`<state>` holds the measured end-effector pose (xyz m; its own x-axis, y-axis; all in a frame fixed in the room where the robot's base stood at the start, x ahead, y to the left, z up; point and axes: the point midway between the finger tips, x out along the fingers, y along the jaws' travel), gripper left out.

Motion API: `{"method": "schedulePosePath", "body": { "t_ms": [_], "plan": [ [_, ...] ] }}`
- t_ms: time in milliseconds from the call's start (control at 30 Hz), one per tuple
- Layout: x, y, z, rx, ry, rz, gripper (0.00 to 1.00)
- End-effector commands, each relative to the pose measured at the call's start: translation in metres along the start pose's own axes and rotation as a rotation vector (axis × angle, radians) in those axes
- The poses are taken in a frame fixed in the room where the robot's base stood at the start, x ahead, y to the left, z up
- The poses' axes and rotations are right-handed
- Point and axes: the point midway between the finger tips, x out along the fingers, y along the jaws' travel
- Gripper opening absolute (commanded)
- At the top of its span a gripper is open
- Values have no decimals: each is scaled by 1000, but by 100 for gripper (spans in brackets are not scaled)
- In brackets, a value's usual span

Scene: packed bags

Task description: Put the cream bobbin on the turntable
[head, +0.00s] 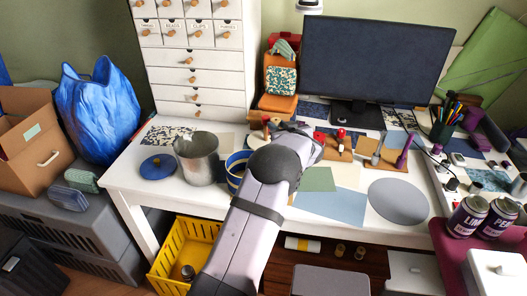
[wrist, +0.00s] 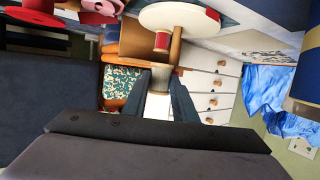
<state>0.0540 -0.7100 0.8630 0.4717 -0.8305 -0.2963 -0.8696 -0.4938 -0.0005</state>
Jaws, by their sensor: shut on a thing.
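My gripper (wrist: 158,92) is shut on the cream bobbin (wrist: 158,107), a pale piece between its two dark fingers in the wrist view. The wrist view is upside down. A white round disc (wrist: 180,17), which looks like the turntable, lies beyond the fingers near the top of that view, apart from the bobbin. A red spool (wrist: 162,41) and a thin wooden post show at the disc.
A metal pot (head: 198,160), a blue lid (head: 158,167) and a blue-yellow tin (head: 237,172) stand left of my arm. Wooden stands with red parts (head: 340,134) and a monitor (head: 375,60) are behind. A flat grey disc (head: 398,202) lies at right; the table front there is fairly clear.

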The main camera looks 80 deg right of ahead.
Motion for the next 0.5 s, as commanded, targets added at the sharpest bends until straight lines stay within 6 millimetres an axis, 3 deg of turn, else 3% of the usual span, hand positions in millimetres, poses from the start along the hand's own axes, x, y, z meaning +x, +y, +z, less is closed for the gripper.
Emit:
{"method": "schedulePosePath", "body": {
  "t_ms": [33, 133, 300, 500],
  "plan": [
    [2, 8, 9, -6, 0, -15, 1],
    [6, 6, 19, -21, 0, -73, 1],
    [14, -22, 30, -59, 0, -194, 1],
    [16, -38, 35, -78, 0, -250, 1]
  ]
}}
